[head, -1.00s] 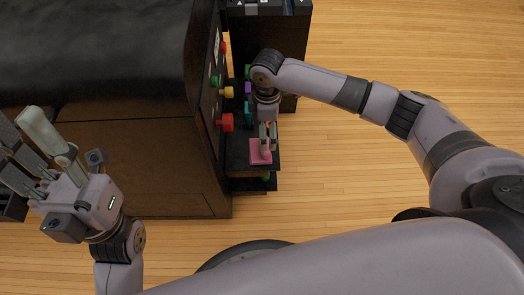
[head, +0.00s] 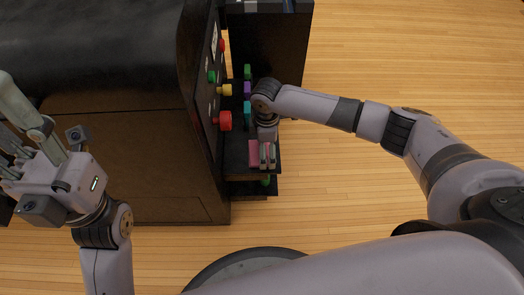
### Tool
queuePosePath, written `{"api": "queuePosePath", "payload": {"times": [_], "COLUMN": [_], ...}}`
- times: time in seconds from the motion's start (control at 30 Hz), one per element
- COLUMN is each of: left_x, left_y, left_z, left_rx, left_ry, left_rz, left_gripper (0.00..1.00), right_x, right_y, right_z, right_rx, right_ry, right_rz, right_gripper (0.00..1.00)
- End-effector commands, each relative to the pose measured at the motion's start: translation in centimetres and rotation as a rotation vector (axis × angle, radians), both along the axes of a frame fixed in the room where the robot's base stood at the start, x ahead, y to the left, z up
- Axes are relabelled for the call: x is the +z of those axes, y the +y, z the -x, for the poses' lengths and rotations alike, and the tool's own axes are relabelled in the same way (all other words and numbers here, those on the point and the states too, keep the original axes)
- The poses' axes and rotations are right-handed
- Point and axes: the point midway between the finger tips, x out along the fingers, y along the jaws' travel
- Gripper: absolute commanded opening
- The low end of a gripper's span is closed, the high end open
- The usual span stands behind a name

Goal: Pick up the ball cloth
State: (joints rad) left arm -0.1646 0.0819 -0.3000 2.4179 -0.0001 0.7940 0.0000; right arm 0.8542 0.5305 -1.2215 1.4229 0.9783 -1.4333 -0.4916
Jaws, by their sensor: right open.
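The ball cloth looks to be the pink folded piece (head: 253,153) on the dark shelf (head: 237,143) beside the black cabinet. My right gripper (head: 267,160) points down over the shelf, right at the pink piece and partly covering it. Its fingers are open; I cannot tell whether they touch the cloth. My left gripper (head: 22,120) is at the far left, away from the shelf, with its fingers apart and nothing seen between them.
The black cabinet (head: 130,150) stands left of the shelf. Red (head: 224,121) and yellow (head: 226,90) knobs stick out from its side close to my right gripper. Purple and teal items stand on the shelf behind the gripper. Wooden floor (head: 370,190) is clear on the right.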

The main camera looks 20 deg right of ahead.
Motion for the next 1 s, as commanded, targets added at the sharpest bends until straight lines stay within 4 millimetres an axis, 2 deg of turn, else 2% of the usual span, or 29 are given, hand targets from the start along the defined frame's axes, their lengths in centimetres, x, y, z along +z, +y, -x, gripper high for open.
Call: {"api": "queuePosePath", "payload": {"times": [0.07, 0.83, 1.0], "left_x": [0.01, -0.03, -0.04], "left_y": [0.0, 0.0, 0.0], "left_z": [0.01, 0.02, 0.02], "left_rx": [0.0, -0.001, -0.001], "left_ry": [0.0, 0.0, 0.001], "left_rz": [0.0, 0.001, 0.001], "left_gripper": [0.4, 0.4, 0.4], "right_x": [0.03, -0.02, -0.05], "right_y": [0.01, -0.01, -0.01], "right_z": [0.02, 0.05, 0.08], "right_rx": [0.0, 0.0, 0.0], "right_ry": [0.0, 0.001, 0.001], "right_rz": [0.0, 0.001, 0.001], "right_gripper": [0.98, 0.47, 0.45]}}
